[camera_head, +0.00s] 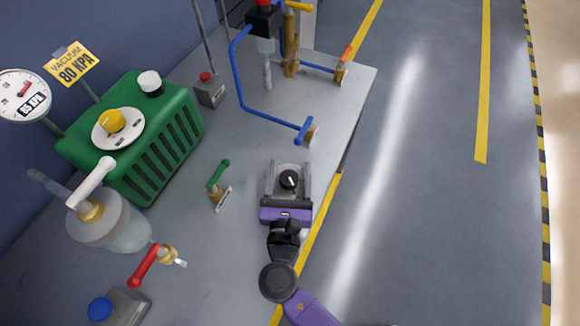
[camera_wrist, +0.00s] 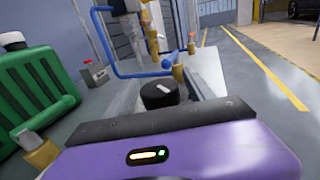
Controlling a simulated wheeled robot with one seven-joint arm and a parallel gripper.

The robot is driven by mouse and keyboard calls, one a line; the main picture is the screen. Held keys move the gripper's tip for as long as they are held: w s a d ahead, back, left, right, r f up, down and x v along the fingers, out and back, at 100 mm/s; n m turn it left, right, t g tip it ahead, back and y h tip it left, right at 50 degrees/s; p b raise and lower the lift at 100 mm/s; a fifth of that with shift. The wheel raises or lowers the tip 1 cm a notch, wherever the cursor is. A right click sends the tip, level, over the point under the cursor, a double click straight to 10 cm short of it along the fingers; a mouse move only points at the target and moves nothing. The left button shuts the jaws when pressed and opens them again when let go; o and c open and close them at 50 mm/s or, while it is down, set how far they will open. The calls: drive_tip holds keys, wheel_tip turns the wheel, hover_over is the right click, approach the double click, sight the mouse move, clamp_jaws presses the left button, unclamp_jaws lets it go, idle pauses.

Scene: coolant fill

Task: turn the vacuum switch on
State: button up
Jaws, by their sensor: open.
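A black rotary knob (camera_head: 289,179) with a white mark sits on a light box on the grey bench top. No label shows on it, so I cannot tell for certain that it is the vacuum switch. My gripper (camera_head: 289,172) is open, with one finger on each side of the knob's box. I cannot tell whether the fingers touch it. In the wrist view the knob (camera_wrist: 160,95) is just beyond my purple gripper body, its white mark slanting up to the right. Part of its box is hidden by my gripper.
A green pump (camera_head: 140,140) with a yellow knob (camera_head: 111,121) stands at left, beside a gauge (camera_head: 22,95) and a yellow "VACUUM 80 KPA" sign (camera_head: 72,64). Floor is clear at right.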

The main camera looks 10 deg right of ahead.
sight(288, 189)
drive_tip(key=b+v, duration=0.1)
drive_tip(key=v, duration=0.6)
idle(0.5)
